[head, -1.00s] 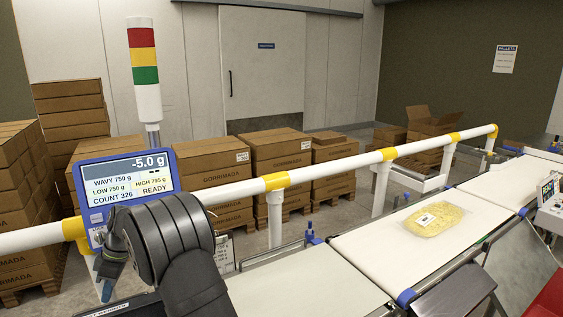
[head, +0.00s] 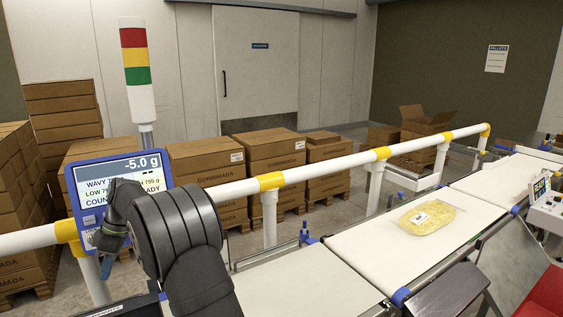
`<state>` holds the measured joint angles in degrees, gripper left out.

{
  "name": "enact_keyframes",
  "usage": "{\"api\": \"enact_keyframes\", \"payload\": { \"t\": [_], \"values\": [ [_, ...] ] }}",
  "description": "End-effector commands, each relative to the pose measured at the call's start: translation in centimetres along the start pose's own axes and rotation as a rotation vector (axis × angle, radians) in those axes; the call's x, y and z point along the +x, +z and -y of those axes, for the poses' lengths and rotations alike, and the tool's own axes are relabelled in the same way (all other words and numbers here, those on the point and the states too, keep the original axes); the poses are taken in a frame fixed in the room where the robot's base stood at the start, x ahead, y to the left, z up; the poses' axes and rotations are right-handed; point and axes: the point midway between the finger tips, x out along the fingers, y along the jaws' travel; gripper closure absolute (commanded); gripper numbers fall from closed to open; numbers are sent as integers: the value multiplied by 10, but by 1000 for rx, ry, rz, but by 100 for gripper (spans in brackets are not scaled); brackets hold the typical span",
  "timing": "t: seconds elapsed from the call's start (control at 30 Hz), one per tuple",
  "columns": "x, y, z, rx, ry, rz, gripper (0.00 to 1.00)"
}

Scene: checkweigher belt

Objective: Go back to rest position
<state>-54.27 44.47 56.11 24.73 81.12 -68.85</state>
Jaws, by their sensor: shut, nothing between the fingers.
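My gripper (head: 107,266) is at the lower left in the head view, pointing down beside the weigher display (head: 122,166). It is shut, with nothing seen held in it. My dark wrist and forearm cover the lower part of the display, which reads -5.0 g. A clear pack of yellow wavy food (head: 428,218) with a white label lies flat on the white belt (head: 365,262) at the right, well apart from my gripper.
A white guard rail (head: 325,168) with yellow joints runs behind the belts, close to my arm. A red, yellow and green signal tower (head: 136,65) rises behind the display. Stacked brown cartons (head: 207,163) stand beyond the rail. A red surface (head: 545,295) is at lower right.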

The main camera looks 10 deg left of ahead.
Motion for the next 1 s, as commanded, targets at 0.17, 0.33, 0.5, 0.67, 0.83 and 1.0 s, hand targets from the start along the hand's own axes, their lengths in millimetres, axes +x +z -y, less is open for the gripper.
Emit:
{"api": "enact_keyframes", "payload": {
  "t": [0.17, 0.33, 0.5, 0.67, 0.83, 1.0],
  "values": [
    [-38, 0, -1, 1, 3, -2, 100],
    [-72, 0, -1, 1, 3, -1, 100],
    [-83, 0, 1, 1, -5, 2, 100],
    [-50, 0, 1, 2, -4, 2, 100],
    [-15, 0, 1, 1, -3, 2, 100],
    [20, 0, 1, 0, -4, 3, 100]
  ]
}}
